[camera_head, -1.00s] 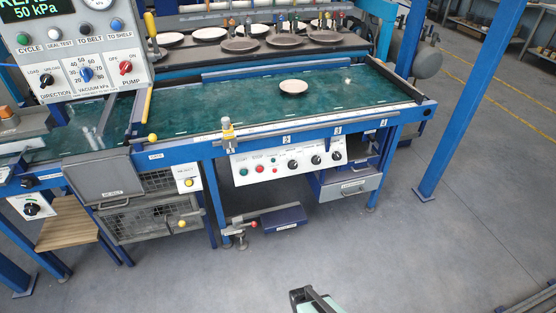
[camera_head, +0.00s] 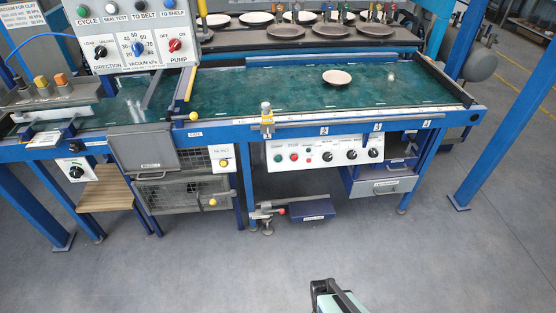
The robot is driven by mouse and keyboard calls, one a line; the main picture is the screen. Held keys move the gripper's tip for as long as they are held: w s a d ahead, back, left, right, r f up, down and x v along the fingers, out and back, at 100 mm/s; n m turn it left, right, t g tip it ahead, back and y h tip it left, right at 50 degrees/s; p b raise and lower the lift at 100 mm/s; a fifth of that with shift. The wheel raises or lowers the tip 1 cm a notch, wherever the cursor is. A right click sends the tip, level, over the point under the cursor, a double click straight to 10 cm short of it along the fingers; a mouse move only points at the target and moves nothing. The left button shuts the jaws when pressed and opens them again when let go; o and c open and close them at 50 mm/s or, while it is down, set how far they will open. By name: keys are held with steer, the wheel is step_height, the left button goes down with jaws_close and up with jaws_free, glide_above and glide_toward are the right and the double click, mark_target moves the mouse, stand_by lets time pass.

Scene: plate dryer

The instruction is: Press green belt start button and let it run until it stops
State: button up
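The green belt start button (camera_head: 278,158) is at the left end of the white control panel (camera_head: 322,153) under the belt's front rail. A red button (camera_head: 293,157) sits just right of it, then a small button and several black knobs. The green belt (camera_head: 235,88) carries one pale plate (camera_head: 337,77) right of its middle. Part of my gripper (camera_head: 335,298) shows at the bottom edge, well below and apart from the panel. Its fingertips cannot be made out, so its opening is unclear.
Another panel (camera_head: 130,45) with a green cycle button (camera_head: 82,11) hangs at upper left. A yellow reject button (camera_head: 223,163), wire bin (camera_head: 185,190), wooden stool (camera_head: 105,190) and grey drawer (camera_head: 384,186) line the front. Open floor lies before the table. A blue post (camera_head: 505,120) stands at right.

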jaws_close()
stand_by(1.0)
